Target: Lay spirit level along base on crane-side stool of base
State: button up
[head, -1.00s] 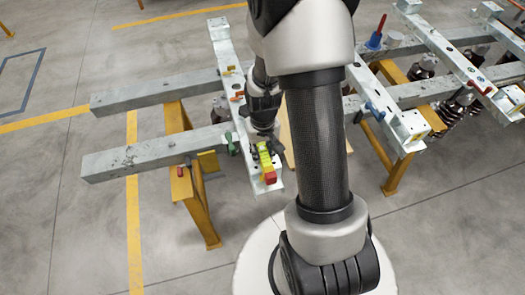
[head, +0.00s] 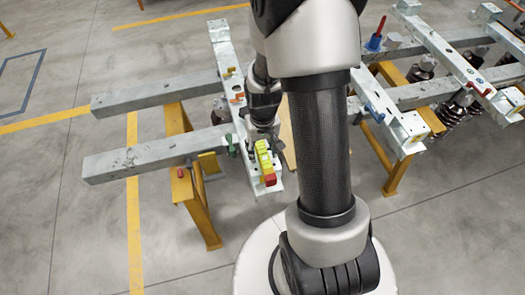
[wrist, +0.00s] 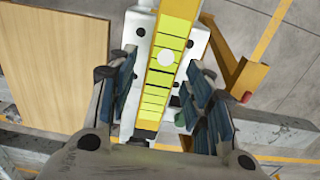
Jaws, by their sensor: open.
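The spirit level (head: 264,158) is yellow with a red end. In the head view it lies lengthwise over the near end of the galvanised base (head: 277,188). In the wrist view the yellow level (wrist: 170,60) runs down between my fingers, along the pale base surface (wrist: 139,35). My gripper (head: 263,138) is just above the level in the head view, partly hidden by my arm. In the wrist view my gripper (wrist: 163,98) is open, with its blue pads apart on both sides of the level. Whether the level rests fully flat is hard to tell.
Two long steel beams (head: 130,160) cross under the base on yellow trestles (head: 200,205). A wooden board (wrist: 50,60) lies left in the wrist view. A second base (head: 455,65) with dark insulators stands right. Small green and orange items (head: 237,98) sit on the near base.

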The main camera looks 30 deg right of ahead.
notch_tip(320, 180, up, 10)
jog(key=p, duration=0.3)
notch_tip(320, 180, up, 14)
jog(key=n+t, duration=0.2)
send_over(262, 152)
jog(key=s+a, duration=0.4)
jog(key=a, duration=0.2)
jog(key=s+a+r+t, duration=0.1)
jog(key=s+a+r, duration=0.1)
jog(key=s+r, duration=0.1)
jog(key=s+a+r+n+t, duration=0.1)
jog(key=s+a+r, duration=0.1)
jog(key=s, duration=0.4)
jog(key=shift+s+a+r+t, duration=0.25)
jog(key=shift+s+r+t, duration=0.05)
jog(key=shift+r, duration=0.6)
